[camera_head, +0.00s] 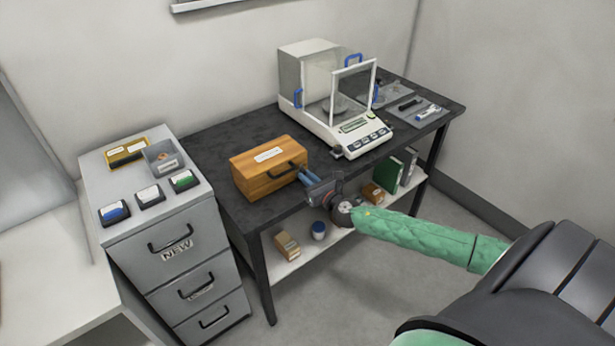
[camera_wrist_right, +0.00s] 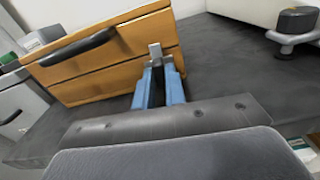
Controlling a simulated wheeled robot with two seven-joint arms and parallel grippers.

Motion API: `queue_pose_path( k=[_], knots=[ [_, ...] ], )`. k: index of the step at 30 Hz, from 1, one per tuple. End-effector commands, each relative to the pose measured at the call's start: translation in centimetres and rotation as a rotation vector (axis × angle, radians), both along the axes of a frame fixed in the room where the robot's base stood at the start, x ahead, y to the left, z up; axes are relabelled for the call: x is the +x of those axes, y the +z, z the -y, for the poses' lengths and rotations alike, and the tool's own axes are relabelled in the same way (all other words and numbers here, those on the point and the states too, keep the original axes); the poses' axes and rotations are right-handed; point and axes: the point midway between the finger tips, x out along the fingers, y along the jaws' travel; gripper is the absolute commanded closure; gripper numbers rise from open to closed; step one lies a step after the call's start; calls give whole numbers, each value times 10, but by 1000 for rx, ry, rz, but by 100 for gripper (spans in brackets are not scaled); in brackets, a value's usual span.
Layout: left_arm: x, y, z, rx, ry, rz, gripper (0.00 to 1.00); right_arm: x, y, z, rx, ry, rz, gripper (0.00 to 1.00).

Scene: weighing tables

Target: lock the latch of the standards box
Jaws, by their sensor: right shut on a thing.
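The standards box (camera_head: 270,167) is a closed wooden box with a white label on its lid. It stands on the dark table (camera_head: 225,143). A black handle (camera_wrist_right: 78,48) is on its front face in the right wrist view. A small grey metal latch (camera_wrist_right: 155,52) shows on the front, right of the handle. My right gripper (camera_head: 305,176) reaches the right part of the box front. In the right wrist view its blue fingers (camera_wrist_right: 162,68) are shut on the latch. The fingertips hide part of the latch, so I cannot tell its exact position. My left gripper is not in view.
An analytical balance (camera_head: 345,125) with a glass shield stands right of the box. A grey drawer cabinet (camera_head: 165,245) is on the left, with small boxes on top. A lower shelf (camera_head: 290,262) holds small containers and binders. The table behind the box is clear.

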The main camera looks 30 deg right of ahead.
Motion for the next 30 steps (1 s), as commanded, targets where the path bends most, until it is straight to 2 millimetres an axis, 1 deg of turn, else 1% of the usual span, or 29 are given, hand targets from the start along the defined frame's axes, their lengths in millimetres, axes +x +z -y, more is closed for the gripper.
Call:
queue_pose_path(
  k=[6, 22, 23, 24, 30],
  knots=[
    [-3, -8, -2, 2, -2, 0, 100, -1, -2, 0, -63, 0, 2, 100],
    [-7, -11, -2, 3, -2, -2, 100, -1, -2, 0, -85, 0, 4, 100],
    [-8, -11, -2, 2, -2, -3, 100, -1, -2, 0, -85, 0, 4, 83],
    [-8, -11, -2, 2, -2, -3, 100, -1, -2, 0, -85, 0, 4, 78],
    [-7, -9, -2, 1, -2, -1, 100, 0, -1, 0, -85, 0, 5, 78]
  ],
)
